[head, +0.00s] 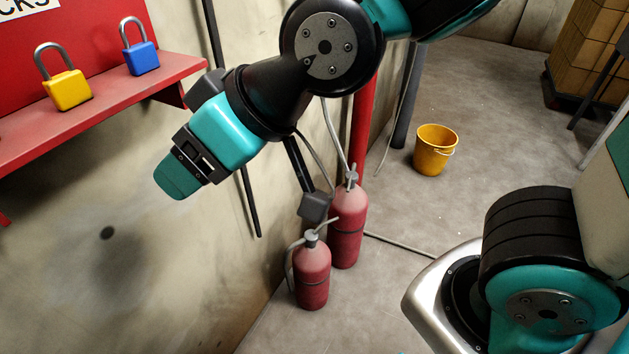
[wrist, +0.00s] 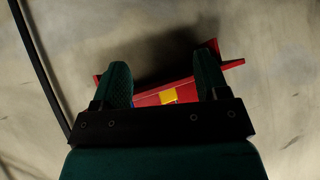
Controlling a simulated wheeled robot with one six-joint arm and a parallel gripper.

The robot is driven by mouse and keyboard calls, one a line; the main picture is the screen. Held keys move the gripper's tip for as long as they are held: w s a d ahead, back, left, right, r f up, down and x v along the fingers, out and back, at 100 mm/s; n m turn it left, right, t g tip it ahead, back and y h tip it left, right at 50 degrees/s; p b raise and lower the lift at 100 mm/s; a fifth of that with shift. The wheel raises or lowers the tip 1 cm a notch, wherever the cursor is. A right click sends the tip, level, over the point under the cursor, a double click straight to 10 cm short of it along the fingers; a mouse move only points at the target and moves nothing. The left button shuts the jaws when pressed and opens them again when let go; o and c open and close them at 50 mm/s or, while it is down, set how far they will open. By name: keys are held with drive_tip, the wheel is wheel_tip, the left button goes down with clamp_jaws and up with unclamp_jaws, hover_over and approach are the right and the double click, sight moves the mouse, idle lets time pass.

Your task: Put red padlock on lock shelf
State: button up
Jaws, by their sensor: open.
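The red lock shelf (head: 150,85) is fixed to the wall at the upper left, under a red back panel. A yellow padlock (head: 67,90) and a blue padlock (head: 141,58) stand upright on it. I see no red padlock in either view. My gripper (head: 178,180) is to the right of the shelf and lower in the head view, near the wall. In the wrist view my gripper (wrist: 162,68) has its two fingers apart, with nothing held between them. Beyond them show the red shelf (wrist: 234,64) and the yellow padlock (wrist: 169,96), partly hidden.
Two red fire extinguishers, a smaller one (head: 312,275) and a larger one (head: 347,225), stand by the wall below my arm. A yellow bucket (head: 435,150) stands on open floor. Stacked boxes (head: 590,50) are at the far right. A dark pole (head: 247,200) runs along the wall.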

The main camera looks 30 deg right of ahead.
drive_tip(key=s+d+f+m+g+h, duration=0.1)
drive_tip(key=s+d+f+g+h, duration=0.1)
drive_tip(key=s+d+g, duration=0.3)
drive_tip(key=s+d+h, duration=0.1)
drive_tip(key=s+d, duration=0.1)
drive_tip(key=d, duration=0.2)
drive_tip(key=shift+s+d+f+g+h, duration=0.3)
drive_tip(key=shift+s+d+f+h, duration=0.05)
drive_tip(key=shift+f+h, duration=0.05)
drive_tip(key=shift+c, duration=0.5)
